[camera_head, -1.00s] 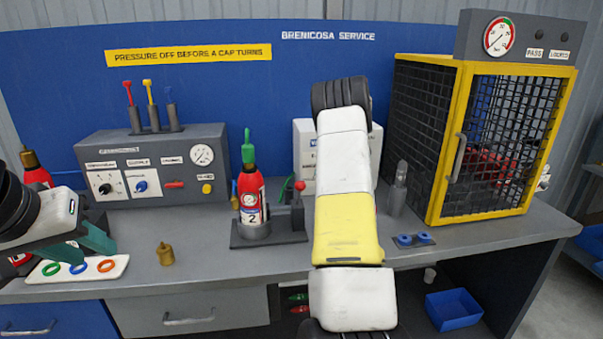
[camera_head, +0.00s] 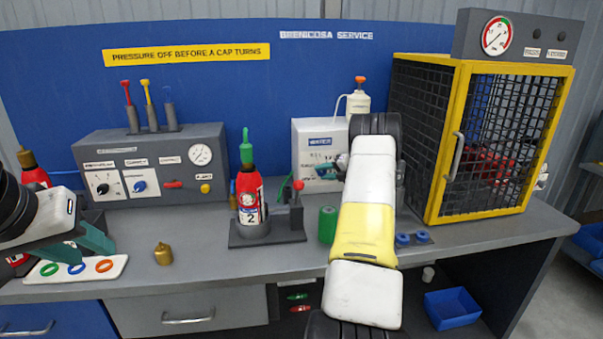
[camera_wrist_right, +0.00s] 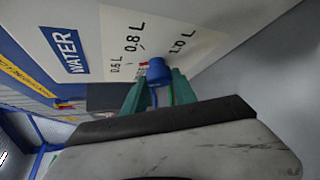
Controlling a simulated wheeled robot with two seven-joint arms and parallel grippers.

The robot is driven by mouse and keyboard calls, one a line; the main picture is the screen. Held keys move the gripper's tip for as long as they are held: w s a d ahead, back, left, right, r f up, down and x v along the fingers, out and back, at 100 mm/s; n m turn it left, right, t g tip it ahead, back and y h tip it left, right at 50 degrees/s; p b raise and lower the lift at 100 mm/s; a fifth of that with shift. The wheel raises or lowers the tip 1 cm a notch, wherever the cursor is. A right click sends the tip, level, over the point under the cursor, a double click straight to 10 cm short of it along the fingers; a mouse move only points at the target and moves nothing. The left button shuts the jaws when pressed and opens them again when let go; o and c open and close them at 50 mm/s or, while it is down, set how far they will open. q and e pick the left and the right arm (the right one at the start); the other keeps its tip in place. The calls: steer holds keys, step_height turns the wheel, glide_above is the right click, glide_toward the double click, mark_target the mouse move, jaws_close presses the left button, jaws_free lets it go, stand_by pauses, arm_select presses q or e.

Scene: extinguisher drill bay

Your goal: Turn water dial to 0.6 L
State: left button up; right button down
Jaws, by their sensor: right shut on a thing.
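The water dispenser (camera_head: 305,135) is a white box with a blue label at the back of the bench. In the right wrist view its white face (camera_wrist_right: 112,30) shows a WATER label and the marks 0.6 L, 0.8 L and 1.0 L. The blue water dial (camera_wrist_right: 158,71) sits just below these marks. My right gripper (camera_wrist_right: 160,88) has its green fingers on either side of the dial, shut on it. The dial's pointer is not clear, so its setting cannot be told. My left gripper (camera_head: 97,250) is open and empty above a ring tray.
The white tray (camera_head: 112,268) holds green, blue and orange rings. A red extinguisher (camera_head: 250,195) stands in a grey stand left of the dispenser. A green cylinder (camera_head: 327,225) stands on the bench by my right arm. A yellow-framed cage (camera_head: 432,150) stands at the right.

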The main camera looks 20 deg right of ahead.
stand_by(0.5)
steer(key=c, duration=1)
jaws_free()
steer(key=shift+f, duration=0.1)
steer(key=v, duration=0.7)
steer(key=shift+s+d, duration=0.2)
steer(key=shift+s, duration=0.1)
